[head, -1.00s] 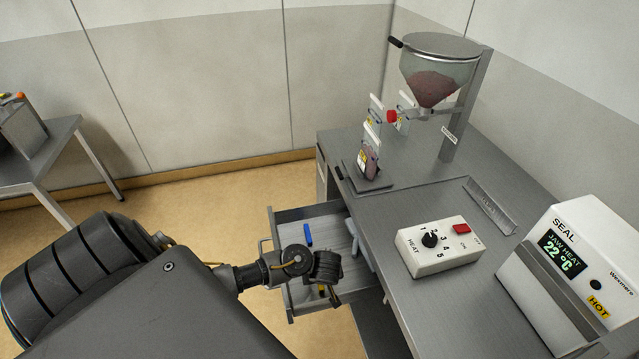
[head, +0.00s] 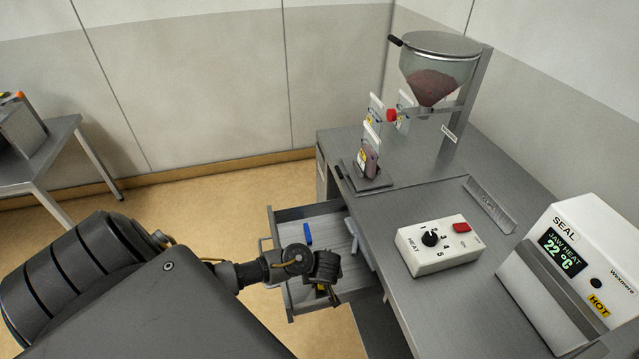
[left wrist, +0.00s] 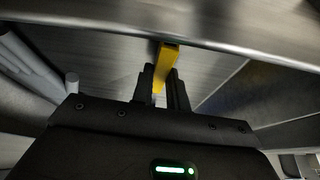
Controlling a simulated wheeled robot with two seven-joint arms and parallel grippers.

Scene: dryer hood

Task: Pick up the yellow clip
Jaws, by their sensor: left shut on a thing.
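The yellow clip (left wrist: 168,62) is between the fingers of my left gripper (left wrist: 165,85) in the left wrist view, and the fingers are shut on it. In the head view my left gripper (head: 328,292) is low over the front part of the open drawer (head: 285,212). Only a small yellow bit of the clip (head: 321,287) shows there beside the fingers. I cannot tell whether the clip still touches the drawer floor. My right gripper is in neither view.
A blue clip (head: 307,234) lies further back in the drawer. The heat control box (head: 440,247), the sealer (head: 570,275), the hopper (head: 435,75) and a stand with pouches (head: 368,172) are on the worktop. The drawer's walls surround my gripper.

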